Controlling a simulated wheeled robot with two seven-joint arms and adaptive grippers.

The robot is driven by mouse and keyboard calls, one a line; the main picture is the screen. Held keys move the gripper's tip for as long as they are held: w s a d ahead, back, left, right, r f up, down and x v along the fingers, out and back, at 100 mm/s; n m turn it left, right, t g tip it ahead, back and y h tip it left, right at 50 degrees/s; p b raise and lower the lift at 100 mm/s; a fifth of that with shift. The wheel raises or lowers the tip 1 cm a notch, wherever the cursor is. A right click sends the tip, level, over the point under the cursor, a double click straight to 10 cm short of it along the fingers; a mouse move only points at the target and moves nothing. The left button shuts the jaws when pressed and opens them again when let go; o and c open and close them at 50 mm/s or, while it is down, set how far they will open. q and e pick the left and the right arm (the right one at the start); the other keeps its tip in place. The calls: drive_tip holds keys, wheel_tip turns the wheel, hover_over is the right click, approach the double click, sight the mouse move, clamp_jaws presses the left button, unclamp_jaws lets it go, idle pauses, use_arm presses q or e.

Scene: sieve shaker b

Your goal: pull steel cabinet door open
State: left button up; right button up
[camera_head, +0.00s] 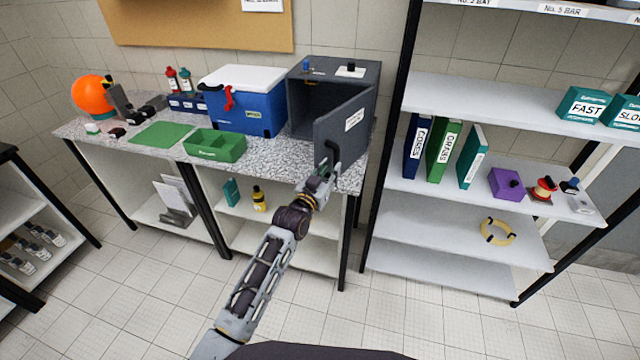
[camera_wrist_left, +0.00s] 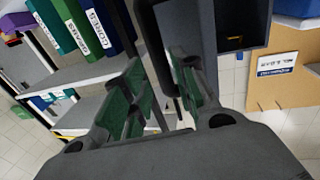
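The steel cabinet (camera_head: 334,71) is a dark grey box at the right end of the granite counter. Its door (camera_head: 340,127) bears a white label and stands partly open, swung out toward me, with part of the dark interior showing on its left. My left gripper (camera_head: 327,168) is at the lower part of the door, beside a dark curved handle (camera_head: 336,152). In the left wrist view, the green-padded fingers (camera_wrist_left: 162,92) stand apart with a visible gap, close to the door (camera_wrist_left: 186,28). I cannot tell whether they touch the handle. My right gripper is not in view.
A blue cooler (camera_head: 245,115) with a white lid and a green tray (camera_head: 215,146) stand left of the cabinet. A shelf rack with binders (camera_head: 443,145) stands close on the right. The floor (camera_head: 420,315) in front of the rack is clear.

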use_arm(q)
drive_tip(key=v, duration=0.6)
idle(0.3)
drive_tip(key=shift+s, duration=0.1)
